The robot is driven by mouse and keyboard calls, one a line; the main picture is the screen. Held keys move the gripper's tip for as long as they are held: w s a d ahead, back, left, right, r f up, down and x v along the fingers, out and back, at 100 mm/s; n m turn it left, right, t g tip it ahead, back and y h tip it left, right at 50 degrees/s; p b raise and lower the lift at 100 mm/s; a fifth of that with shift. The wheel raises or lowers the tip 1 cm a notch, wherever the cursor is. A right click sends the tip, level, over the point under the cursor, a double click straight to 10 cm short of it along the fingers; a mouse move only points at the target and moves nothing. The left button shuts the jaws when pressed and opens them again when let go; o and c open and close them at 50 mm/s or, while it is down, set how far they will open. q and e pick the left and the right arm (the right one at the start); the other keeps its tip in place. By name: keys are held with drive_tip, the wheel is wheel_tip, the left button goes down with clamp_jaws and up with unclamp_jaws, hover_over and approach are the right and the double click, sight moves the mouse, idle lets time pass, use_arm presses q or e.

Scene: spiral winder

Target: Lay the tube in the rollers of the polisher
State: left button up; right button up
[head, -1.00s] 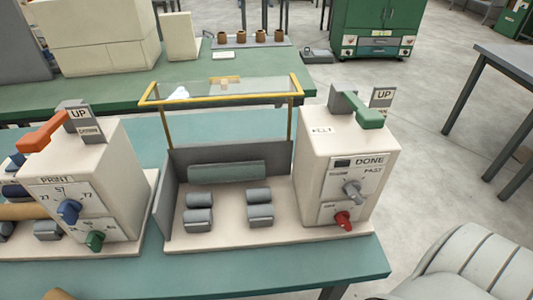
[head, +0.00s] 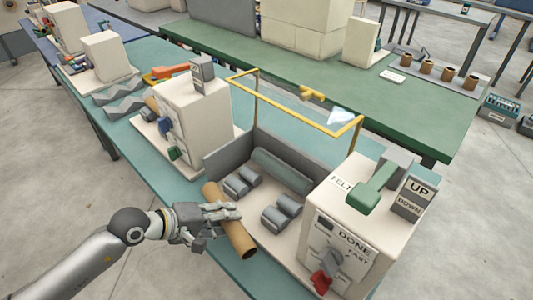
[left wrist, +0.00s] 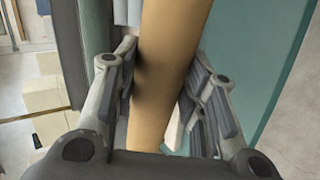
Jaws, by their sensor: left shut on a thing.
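The tube (head: 238,236) is a brown cardboard cylinder. My left gripper (head: 217,215) is shut on it near the middle and holds it at the front left edge of the polisher, left of the rollers. In the left wrist view the tube (left wrist: 165,75) runs between the two fingers (left wrist: 160,95). The polisher has two pairs of small grey rollers (head: 282,214) on a pale base, with a longer grey roller (head: 282,171) behind them. Its housing at the right carries a green lever (head: 372,190), a red knob (head: 321,281) and a "DONE" label. My right gripper is not in view.
A yellow-framed clear guard (head: 300,108) stands raised above the rollers. A grey side wall (head: 229,153) bounds the polisher's left. Another machine (head: 190,110) with an orange lever stands to the left on the teal table (head: 178,178). A green bench lies behind.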

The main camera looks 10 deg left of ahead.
use_arm(q)
drive_tip(key=w+d+r+n+t+p, duration=0.3)
drive_tip(key=w+d+r+t+p, duration=0.25)
drive_tip(key=w+r+p, duration=0.45)
use_arm(e)
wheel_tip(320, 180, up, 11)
drive_tip(key=b, duration=0.1)
use_arm(q)
drive_tip(key=shift+g, duration=0.25)
drive_tip(key=f+b, duration=0.6)
drive_tip(key=f, duration=0.1)
drive_tip(key=w+d+f+b, duration=0.1)
drive_tip(key=f+b, duration=0.2)
drive_tip(key=shift+w+f, duration=0.1)
drive_tip(key=shift+f, duration=0.3)
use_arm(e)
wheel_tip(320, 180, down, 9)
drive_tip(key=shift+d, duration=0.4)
use_arm(q)
drive_tip(key=o, duration=1.1)
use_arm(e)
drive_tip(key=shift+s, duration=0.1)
use_arm(q)
drive_tip(key=v, duration=1.2)
